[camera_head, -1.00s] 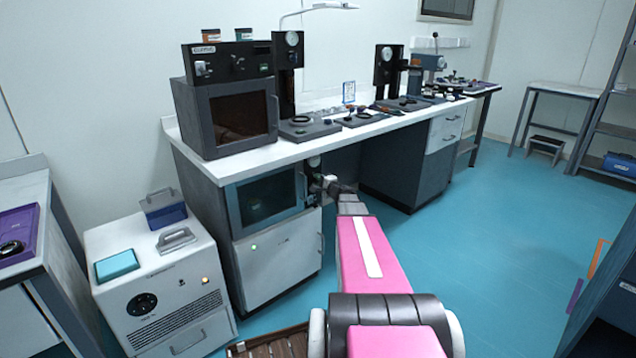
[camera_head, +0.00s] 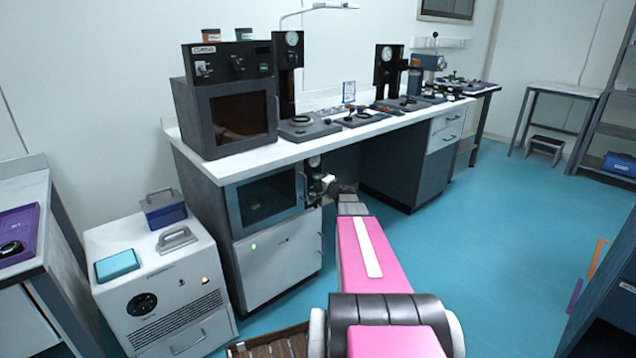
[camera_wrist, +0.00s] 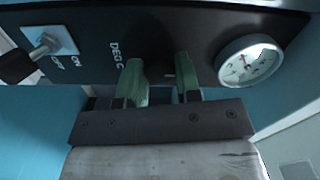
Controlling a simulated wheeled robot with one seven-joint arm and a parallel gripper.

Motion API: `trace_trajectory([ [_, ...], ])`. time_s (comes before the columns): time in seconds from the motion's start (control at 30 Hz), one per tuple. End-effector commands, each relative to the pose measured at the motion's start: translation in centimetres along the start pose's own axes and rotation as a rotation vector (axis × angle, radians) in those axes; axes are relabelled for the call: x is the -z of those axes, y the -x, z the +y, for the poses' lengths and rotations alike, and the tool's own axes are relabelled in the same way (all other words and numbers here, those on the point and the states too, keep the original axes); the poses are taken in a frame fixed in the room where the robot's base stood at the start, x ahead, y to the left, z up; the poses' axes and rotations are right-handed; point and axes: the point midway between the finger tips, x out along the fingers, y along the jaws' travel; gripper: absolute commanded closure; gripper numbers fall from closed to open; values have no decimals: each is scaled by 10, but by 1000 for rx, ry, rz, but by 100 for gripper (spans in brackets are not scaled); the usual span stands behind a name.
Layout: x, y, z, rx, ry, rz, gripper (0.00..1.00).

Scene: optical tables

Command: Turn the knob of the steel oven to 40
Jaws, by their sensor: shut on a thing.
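The steel oven (camera_head: 267,200) is built in under the white bench, with a dark glass door and a narrow dark control panel on its right. In the wrist view the panel (camera_wrist: 205,22) fills the top. It carries an ON/OFF switch (camera_wrist: 46,45) at left, the lettering DEG C and a round white gauge (camera_wrist: 247,61) at right. My gripper (camera_wrist: 158,80) has its two green fingers at the panel between the lettering and the gauge, shut on the dark knob. The knob is barely distinguishable between the fingers, and its pointer and scale numbers cannot be read.
A dark benchtop oven (camera_head: 238,118) stands on the bench above. A white cabinet front (camera_head: 278,260) lies below the steel oven. A white unit (camera_head: 160,290) with a dial stands on the floor at left.

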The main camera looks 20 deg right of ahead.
Motion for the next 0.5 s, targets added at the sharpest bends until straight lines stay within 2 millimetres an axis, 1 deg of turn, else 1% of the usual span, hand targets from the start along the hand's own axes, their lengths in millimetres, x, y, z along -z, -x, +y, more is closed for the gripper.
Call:
trace_trajectory([
  [0.1, -1, 1, 1, -3, 3, -1, 92],
  [0.13, -1, 1, 1, -3, 3, -1, 66],
  [0.17, -1, 1, 1, -3, 3, -1, 56],
  [0.2, -1, 1, 1, -2, 2, -1, 43],
  [0.5, 0, 1, 0, -1, 1, 0, 43],
])
